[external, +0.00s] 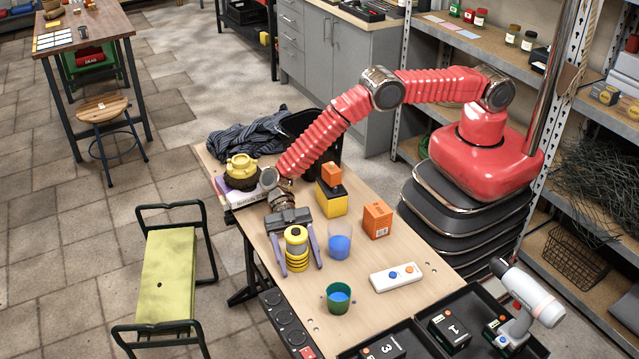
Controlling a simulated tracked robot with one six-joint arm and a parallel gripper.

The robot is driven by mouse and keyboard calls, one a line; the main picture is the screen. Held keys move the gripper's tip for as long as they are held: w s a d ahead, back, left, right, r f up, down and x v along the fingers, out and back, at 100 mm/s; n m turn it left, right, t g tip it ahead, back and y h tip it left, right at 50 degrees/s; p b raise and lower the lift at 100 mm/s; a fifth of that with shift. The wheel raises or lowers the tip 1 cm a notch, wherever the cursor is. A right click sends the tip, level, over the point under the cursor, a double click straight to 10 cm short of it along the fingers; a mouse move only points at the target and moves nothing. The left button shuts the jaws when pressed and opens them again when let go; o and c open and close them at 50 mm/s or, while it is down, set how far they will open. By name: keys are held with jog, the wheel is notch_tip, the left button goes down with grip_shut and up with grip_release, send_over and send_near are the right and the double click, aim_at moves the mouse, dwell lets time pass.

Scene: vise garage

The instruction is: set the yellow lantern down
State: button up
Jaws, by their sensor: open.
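The yellow lantern (296,250), with a grey middle and ringed yellow base, stands upright on the wooden workbench (285,315) near its left edge. My gripper (297,263) is open, with one finger on each side of the lantern. A gap shows between the fingers and the lantern, though contact at the back is hidden. The lantern's base appears to rest on the bench top.
A clear cup of blue liquid (340,243) stands close right of my gripper. A green cup (338,298), an orange box (377,219), a white button panel (397,277) and a yellow box (331,200) are nearby. Black trays (470,300) fill the front right.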

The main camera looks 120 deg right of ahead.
jog(key=v, duration=0.5)
jog(key=shift+w+d+r, duration=0.1)
jog(key=shift+d+r, duration=0.05)
jog(key=shift+r, duration=0.25)
jog(key=shift+r, duration=0.15)
